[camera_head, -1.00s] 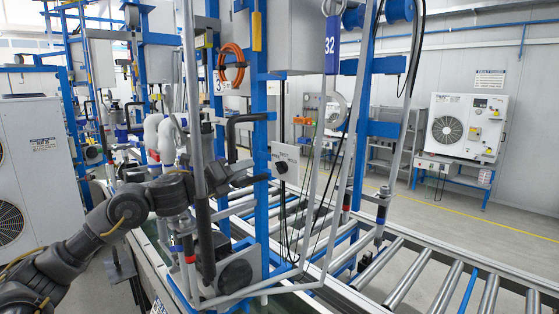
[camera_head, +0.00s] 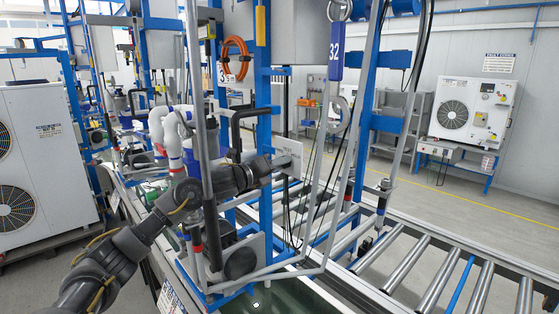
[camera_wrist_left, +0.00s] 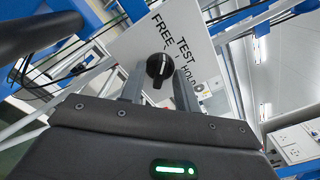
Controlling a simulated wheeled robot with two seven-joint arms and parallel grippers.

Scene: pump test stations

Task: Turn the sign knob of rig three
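The sign (camera_head: 292,146) is a small white plate on the blue rig frame, mostly hidden behind my left gripper (camera_head: 284,165) in the head view. In the left wrist view the sign (camera_wrist_left: 207,62) is tilted and reads FREE, TEST and HOLD. Its round black knob (camera_wrist_left: 159,66) has a white pointer mark. My left gripper (camera_wrist_left: 160,78) is open, its two grey fingers pointing at the sign with the knob appearing between their tips. I cannot tell whether they touch the knob. My right gripper is not in view.
Blue uprights (camera_head: 263,90), grey pipes and an orange hose coil (camera_head: 236,58) crowd around my left arm. A roller conveyor (camera_head: 420,270) runs at lower right. Open floor lies beyond it.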

